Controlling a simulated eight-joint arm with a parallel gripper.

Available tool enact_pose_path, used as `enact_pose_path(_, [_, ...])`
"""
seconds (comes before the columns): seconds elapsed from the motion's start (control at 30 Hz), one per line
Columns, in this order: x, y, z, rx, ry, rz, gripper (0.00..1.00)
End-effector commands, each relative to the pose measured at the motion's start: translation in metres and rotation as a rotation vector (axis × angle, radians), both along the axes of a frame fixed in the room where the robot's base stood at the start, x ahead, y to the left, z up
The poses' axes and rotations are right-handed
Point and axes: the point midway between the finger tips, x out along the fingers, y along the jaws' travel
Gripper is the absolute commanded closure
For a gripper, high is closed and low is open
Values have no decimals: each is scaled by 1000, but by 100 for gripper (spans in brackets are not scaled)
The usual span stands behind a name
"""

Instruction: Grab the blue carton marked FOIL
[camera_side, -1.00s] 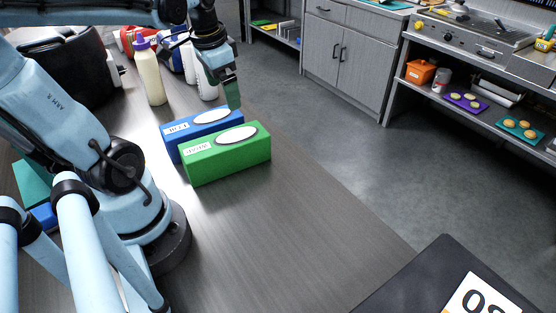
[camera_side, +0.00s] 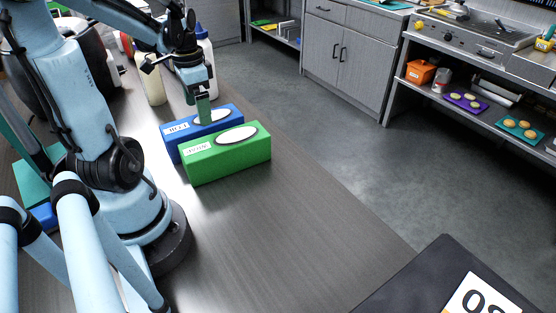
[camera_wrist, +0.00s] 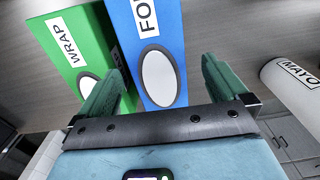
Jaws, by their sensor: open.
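The blue carton marked FOIL (camera_side: 189,128) lies on the counter, with a white oval on its top. In the wrist view the blue carton (camera_wrist: 171,32) shows between my fingers, its oval close to the gripper. My gripper (camera_side: 203,118) is open above the carton's top, and its fingertips hide part of the oval in the side view. In the wrist view my gripper (camera_wrist: 160,75) has one finger on each side of the blue carton. The left finger overlaps the strip by the green carton. I cannot tell whether the fingers touch either carton.
The green carton marked WRAP (camera_side: 228,165) stands close alongside the blue one, on the near side. A cream bottle (camera_side: 153,88) stands behind. The counter front (camera_side: 300,225) is clear.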

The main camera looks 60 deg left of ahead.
Motion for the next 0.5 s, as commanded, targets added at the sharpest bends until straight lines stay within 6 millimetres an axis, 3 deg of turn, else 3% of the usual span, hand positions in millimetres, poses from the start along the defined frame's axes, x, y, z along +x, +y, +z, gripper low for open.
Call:
enact_pose_path(0.17, [0,-1,-6,0,0,0,0])
enact_pose_path(0.5, [1,-5,-42,0,0,1,0])
